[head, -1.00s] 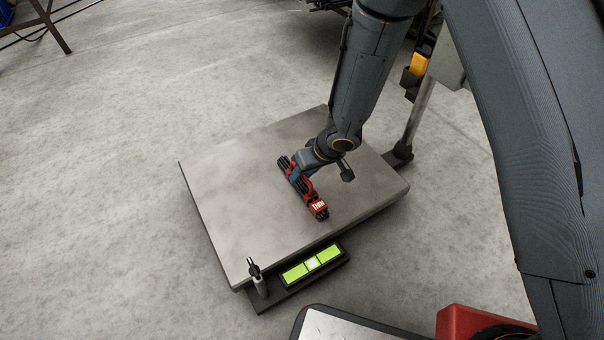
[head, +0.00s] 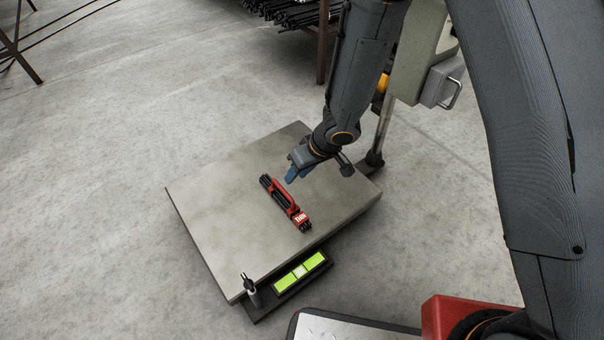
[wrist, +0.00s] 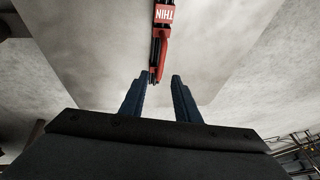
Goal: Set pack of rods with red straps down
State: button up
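The pack of black rods with red straps (head: 284,202) lies flat on the grey platform (head: 225,225) of a floor scale, with a "THIN" label on its near end. In the wrist view the pack (wrist: 162,40) shows beyond the fingertips, at the top middle. My gripper (head: 290,178) is above the platform, up and to the right of the pack and apart from it. Its two blue fingers (wrist: 158,88) are spread with nothing between them.
A yellow-green display strip (head: 300,271) and a small upright post (head: 250,288) stand at the platform's near edge. The scale's column (head: 384,130) rises at the far right corner. Dark rods (head: 290,12) are stacked at the back. The platform's left side is clear.

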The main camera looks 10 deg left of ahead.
jog(key=s+d+r+m+t+h, duration=0.15)
jog(key=d+r, duration=0.25)
jog(key=r, duration=0.6)
jog(key=d+r+m+t+h, duration=0.15)
jog(key=d+r, duration=0.25)
jog(key=r, duration=0.6)
jog(key=s+d+r+g, duration=0.2)
jog(key=s+r, duration=0.3)
jog(key=s, duration=0.6)
jog(key=s+d+r+g, duration=0.2)
jog(key=s+r, duration=0.3)
jog(key=s, duration=0.6)
jog(key=shift+r, duration=0.2)
jog(key=d+r+m+h+p, duration=0.1)
jog(key=d+r+m+p, duration=0.2)
jog(key=d+r+p, duration=0.7)
jog(key=d+r+m+p, duration=0.3)
jog(key=d+r+p, duration=0.7)
jog(key=p, duration=1.6)
notch_tip(320, 180, up, 7)
jog(key=shift+d+f+h, duration=0.15)
jog(key=shift+d+h, duration=0.05)
jog(key=shift+h, duration=0.2)
